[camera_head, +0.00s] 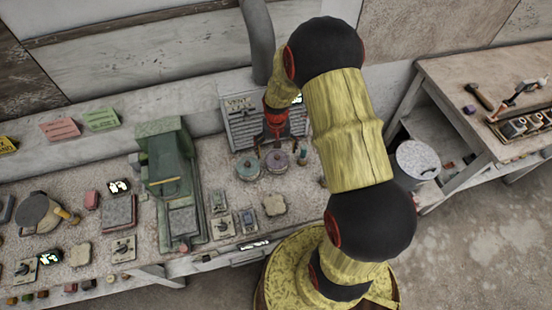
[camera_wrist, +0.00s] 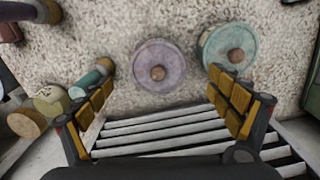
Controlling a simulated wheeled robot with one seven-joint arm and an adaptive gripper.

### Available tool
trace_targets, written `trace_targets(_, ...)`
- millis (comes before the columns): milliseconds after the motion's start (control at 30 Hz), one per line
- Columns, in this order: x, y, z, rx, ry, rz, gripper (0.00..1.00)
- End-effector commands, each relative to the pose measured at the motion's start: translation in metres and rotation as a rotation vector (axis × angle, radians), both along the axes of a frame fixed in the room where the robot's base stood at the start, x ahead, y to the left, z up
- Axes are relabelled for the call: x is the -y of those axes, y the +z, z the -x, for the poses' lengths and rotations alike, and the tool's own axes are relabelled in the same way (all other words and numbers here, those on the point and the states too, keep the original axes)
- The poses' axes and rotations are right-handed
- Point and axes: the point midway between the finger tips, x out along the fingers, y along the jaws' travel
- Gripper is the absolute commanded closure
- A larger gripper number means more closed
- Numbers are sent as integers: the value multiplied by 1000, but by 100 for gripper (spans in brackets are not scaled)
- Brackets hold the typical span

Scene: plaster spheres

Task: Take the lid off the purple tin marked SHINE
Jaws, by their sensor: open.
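The purple tin (camera_wrist: 150,83) is a low round tin with a lid and a brown knob (camera_wrist: 158,73) on top, upright in the wrist view. It also shows on the bench in the head view (camera_head: 277,165). No marking can be read on it. My gripper (camera_wrist: 165,93) is open and empty; its padded fingers stand wide apart, with the tin ahead of the gap between them. In the head view my gripper (camera_head: 274,147) hangs just above and behind the tin, close to it.
A teal tin (camera_wrist: 213,50) with a similar knob stands close beside the purple one. A small teal cylinder (camera_wrist: 85,84) and a tan-ended one (camera_wrist: 50,101) lie near the left finger. A grey slatted box (camera_head: 240,122) stands behind. A green machine (camera_head: 166,160) is further left.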

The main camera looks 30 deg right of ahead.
Motion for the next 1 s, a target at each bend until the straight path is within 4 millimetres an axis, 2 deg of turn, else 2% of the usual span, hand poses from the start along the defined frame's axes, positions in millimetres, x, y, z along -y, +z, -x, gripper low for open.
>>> trace_targets(200, 1, -33, 5, -5, 1, -1, 9)
trace_targets(300, 1, -42, 4, -3, 1, 0, 9)
trace_targets(533, 1, -44, 4, -2, 0, -1, 9)
trace_targets(1000, 1, -43, 4, -2, 0, -1, 35)
